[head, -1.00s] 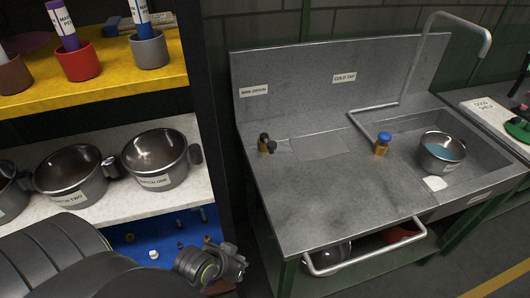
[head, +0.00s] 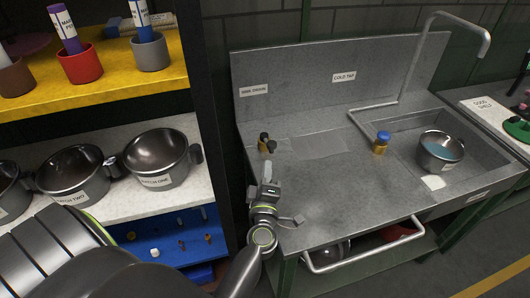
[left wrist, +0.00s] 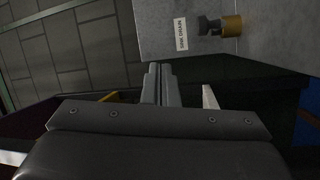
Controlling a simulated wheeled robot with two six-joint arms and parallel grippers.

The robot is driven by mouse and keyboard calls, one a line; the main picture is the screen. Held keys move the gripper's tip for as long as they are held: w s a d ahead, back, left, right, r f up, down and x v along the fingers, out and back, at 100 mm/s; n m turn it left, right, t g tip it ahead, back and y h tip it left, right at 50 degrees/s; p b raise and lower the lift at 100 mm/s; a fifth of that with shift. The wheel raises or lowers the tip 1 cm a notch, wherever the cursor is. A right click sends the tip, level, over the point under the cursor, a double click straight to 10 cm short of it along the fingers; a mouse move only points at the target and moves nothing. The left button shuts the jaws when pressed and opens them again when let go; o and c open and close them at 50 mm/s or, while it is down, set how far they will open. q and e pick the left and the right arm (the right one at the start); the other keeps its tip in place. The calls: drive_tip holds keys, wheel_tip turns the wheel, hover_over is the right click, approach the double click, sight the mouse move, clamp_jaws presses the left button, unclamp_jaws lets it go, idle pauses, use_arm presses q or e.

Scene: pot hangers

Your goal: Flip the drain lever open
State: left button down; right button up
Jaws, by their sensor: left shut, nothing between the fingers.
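The drain lever (head: 267,144), a black handle on a brass body, stands at the left of the grey metal sink top (head: 335,200), below the "SINK DRAIN" label (head: 254,90). In the left wrist view the lever's brass body (left wrist: 232,25) and the label (left wrist: 181,34) show at the upper right. My left gripper (head: 267,172) is shut and empty, near the sink top's left edge, in front of the lever and apart from it. Its closed fingers (left wrist: 160,85) show in the left wrist view. My right gripper is not in view.
A blue-capped tap (head: 381,142) stands right of the lever. A metal pot (head: 441,151) sits in the basin. A dark shelf unit with pots (head: 157,158) stands close on the left. A rail (head: 365,250) runs along the sink front.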

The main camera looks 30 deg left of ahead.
use_arm(q)
drive_tip(key=f+n+g+y, duration=0.1)
drive_tip(key=a+f+n+g+y, duration=0.1)
drive_tip(key=n+g, duration=0.1)
drive_tip(key=a+f+n+g, duration=0.1)
drive_tip(key=f+n, duration=0.1)
drive_tip(key=shift+s+f+g+y, duration=0.1)
drive_tip(key=shift+s+g+y, duration=0.2)
drive_tip(key=shift+g+y, duration=0.1)
drive_tip(key=x, duration=0.3)
drive_tip(key=w+d+p+x, duration=0.1)
drive_tip(key=x, duration=0.3)
drive_tip(key=p+x, duration=0.1)
drive_tip(key=x, duration=0.2)
drive_tip(key=shift+w+d, duration=0.1)
drive_tip(key=shift+w, duration=0.45)
drive_tip(key=shift+w+d+f, duration=0.15)
drive_tip(key=shift+w+d, duration=0.35)
drive_tip(key=shift+w, duration=0.1)
